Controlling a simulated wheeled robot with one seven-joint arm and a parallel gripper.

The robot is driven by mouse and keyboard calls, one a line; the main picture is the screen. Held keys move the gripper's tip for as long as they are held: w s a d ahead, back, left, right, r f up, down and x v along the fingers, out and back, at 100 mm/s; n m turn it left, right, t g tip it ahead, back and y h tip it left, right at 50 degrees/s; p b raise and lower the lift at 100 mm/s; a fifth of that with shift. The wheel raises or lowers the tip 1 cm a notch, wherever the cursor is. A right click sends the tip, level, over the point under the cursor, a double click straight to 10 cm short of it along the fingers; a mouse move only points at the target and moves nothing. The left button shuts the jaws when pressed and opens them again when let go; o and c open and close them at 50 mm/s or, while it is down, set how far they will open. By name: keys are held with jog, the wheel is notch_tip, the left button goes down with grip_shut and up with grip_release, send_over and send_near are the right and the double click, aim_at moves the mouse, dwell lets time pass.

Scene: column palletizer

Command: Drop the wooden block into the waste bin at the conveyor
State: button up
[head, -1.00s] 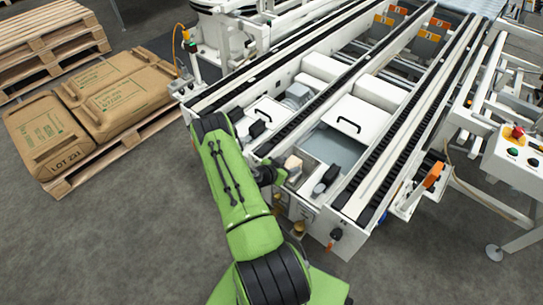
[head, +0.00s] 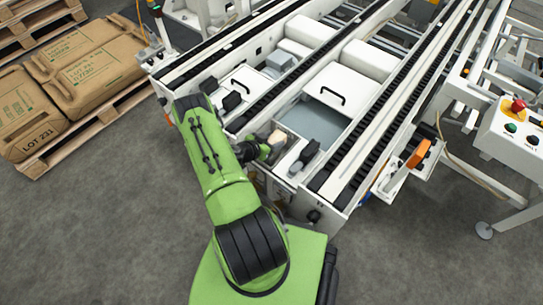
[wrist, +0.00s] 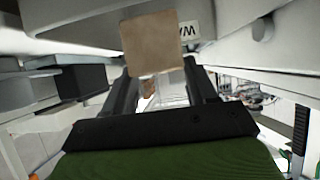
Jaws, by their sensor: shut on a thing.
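The wooden block (head: 276,139) is a small tan piece at the end of my arm, over the near end of the conveyor. In the wrist view the block (wrist: 152,45) shows a flat, square brown face at the fingertips. My gripper (head: 265,151) is shut on it. Its two dark fingers also show in the wrist view (wrist: 161,79). A white surface with an upside-down, partly hidden label beginning "WA" (wrist: 188,31) lies just behind the block; this may be the waste bin. The bin's opening cannot be made out clearly, nor whether the block is above it.
White conveyor rails with black chains (head: 395,110) run away from me. A white lid with a black handle (head: 333,96) lies between them. A control box with a red button (head: 517,127) stands right, a pallet with brown sacks (head: 95,62) left. Grey floor is clear in front.

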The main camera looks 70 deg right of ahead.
jog(key=shift+r, duration=0.1)
jog(key=o, duration=1.2)
jog(key=shift+a, duration=0.1)
jog(key=p+v, duration=0.5)
jog(key=v, duration=1)
jog(key=shift+a+r, duration=0.15)
jog(key=shift+a, duration=0.1)
